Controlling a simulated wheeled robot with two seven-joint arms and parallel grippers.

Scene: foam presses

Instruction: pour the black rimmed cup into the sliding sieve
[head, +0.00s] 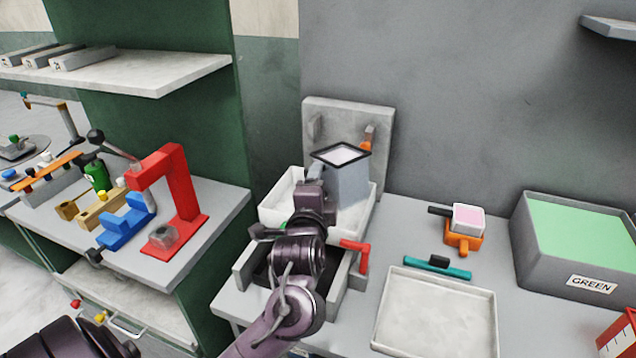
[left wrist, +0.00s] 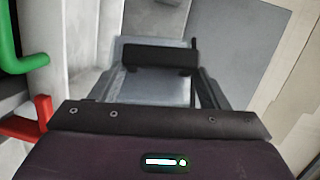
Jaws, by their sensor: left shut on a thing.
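The black rimmed cup (head: 350,186) is a tall grey square vessel with pale contents at its top. It is about upright, in front of the grey back plate. My left gripper (head: 316,184) is shut on the cup's near left side; the fingertips are largely hidden. In the left wrist view the cup (left wrist: 150,92) shows as a pale grey face between dark gripper parts. I take the white-walled tray (head: 272,212) below the cup, over a grey frame (head: 241,272), for the sliding sieve. My arm and the cup hide much of it. My right gripper is not in view.
A red handle (head: 361,252) stands at the frame's right. An empty white tray (head: 437,312), a teal-handled tool (head: 437,266), an orange holder with a pink-filled cup (head: 466,222) and a green-filled bin (head: 572,262) lie to the right. A red press (head: 184,195) stands left.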

